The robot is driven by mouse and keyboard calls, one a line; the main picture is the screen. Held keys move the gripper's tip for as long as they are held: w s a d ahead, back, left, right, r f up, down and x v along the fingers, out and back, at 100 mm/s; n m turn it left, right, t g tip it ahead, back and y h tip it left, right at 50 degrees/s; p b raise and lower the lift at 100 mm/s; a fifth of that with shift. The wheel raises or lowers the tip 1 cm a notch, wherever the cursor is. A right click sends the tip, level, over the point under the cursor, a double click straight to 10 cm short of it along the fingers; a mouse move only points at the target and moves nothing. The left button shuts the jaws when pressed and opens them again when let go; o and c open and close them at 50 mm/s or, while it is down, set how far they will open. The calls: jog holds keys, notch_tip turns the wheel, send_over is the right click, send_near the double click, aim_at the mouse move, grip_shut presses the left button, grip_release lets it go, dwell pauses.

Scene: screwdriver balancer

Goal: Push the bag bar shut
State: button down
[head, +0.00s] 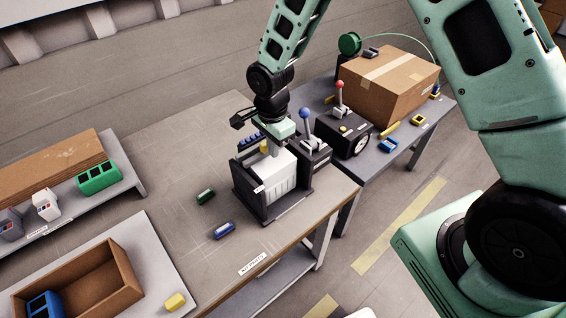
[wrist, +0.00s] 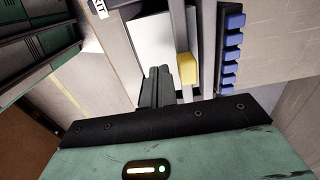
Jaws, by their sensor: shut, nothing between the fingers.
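A dark bag holder (head: 267,214) with a white bag (head: 280,183) in it stands on the near table. I take the yellow piece (head: 264,146) at its back to be the bar's grip. The yellow grip (wrist: 187,68) shows more clearly in the wrist view, by a light grey bar (wrist: 177,22). My gripper (head: 275,151) points down over the holder, shut and empty. In the wrist view my shut fingers (wrist: 157,72) are just left of the yellow grip, over the white bag (wrist: 151,42). I cannot tell whether they touch anything.
A row of blue pieces (wrist: 230,50) runs beside the bar. Two lever boxes, with a blue knob (head: 306,113) and a red knob (head: 339,84), stand right of the holder. A green part (head: 206,196) and a blue part (head: 225,230) lie left. The table's back left is clear.

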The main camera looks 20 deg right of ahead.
notch_tip(320, 180, up, 7)
jog(key=p, duration=0.4)
jog(key=shift+p, duration=0.3)
